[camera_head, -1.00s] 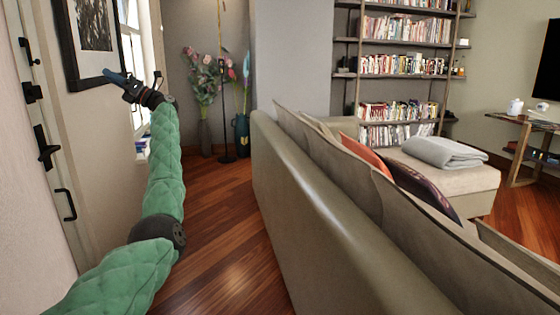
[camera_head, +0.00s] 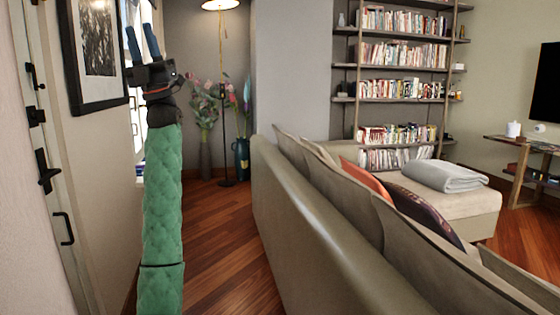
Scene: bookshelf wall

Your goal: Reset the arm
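My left arm, in a green quilted sleeve, stands nearly straight up at the left of the head view. My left gripper (camera_head: 143,42) is at its top, pointing up, with two blue fingers apart and nothing between them. It is in front of the window and just right of the framed picture (camera_head: 96,50) in the view. My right arm and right gripper are out of view.
A grey-green sofa (camera_head: 290,215) fills the middle and right. A door with black handles (camera_head: 50,170) and a wall are close on the left. Vases with flowers (camera_head: 241,158) and a floor lamp (camera_head: 222,100) stand ahead. Wooden floor (camera_head: 220,240) is clear between arm and sofa.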

